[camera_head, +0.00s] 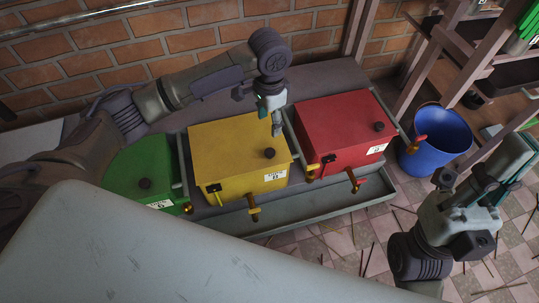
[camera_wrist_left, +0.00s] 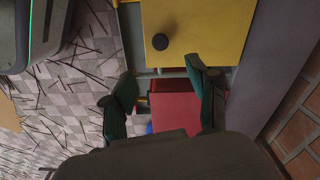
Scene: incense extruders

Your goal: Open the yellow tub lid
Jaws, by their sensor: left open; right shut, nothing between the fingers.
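The yellow tub (camera_head: 225,180) stands between the green and red tubs, with its flat yellow lid (camera_head: 225,145) down. A black knob (camera_head: 269,153) sits on the lid near its front right. In the left wrist view the lid (camera_wrist_left: 205,25) and knob (camera_wrist_left: 160,41) are at the top. My left gripper (camera_head: 276,128) points down over the right side of the yellow lid, behind the knob. It is open and empty; its fingers (camera_wrist_left: 163,78) spread below the yellow lid in the wrist view. Whether it touches the lid is unclear. My right gripper (camera_head: 508,165) is shut and empty at the far right.
The green tub (camera_head: 141,168) and red tub (camera_head: 335,130) flank the yellow one closely. Brass taps hang over a grey trough (camera_head: 330,207) in front. A blue bucket (camera_head: 437,140) stands right, near a wooden rack (camera_head: 450,75). A brick wall (camera_head: 140,50) is behind. Sticks litter the tiled floor.

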